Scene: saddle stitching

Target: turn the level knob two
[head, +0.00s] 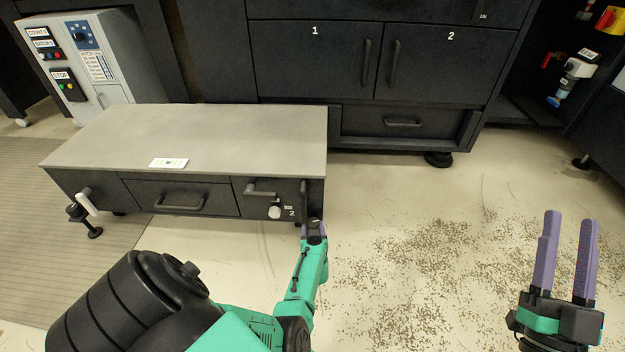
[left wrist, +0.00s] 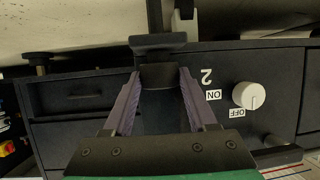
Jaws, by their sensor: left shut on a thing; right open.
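My left gripper (head: 314,232) is at the right end of the low grey-topped bench (head: 220,135). In the left wrist view its two purple fingers (left wrist: 158,90) are shut on a dark block-like knob (left wrist: 160,76), which joins a black bar and post (left wrist: 157,42). Only a little of this knob shows in the head view, and no number on it can be read. A white round ON/OFF switch (left wrist: 248,95) sits beside it on the panel marked 2; it also shows in the head view (head: 274,212). My right gripper (head: 568,215) is open and empty above the floor at right.
A levelling foot (head: 85,222) with a white handle (head: 86,202) stands at the bench's left end. A control cabinet (head: 85,62) stands behind left, and black cabinets marked 1 and 2 (head: 310,60) behind.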

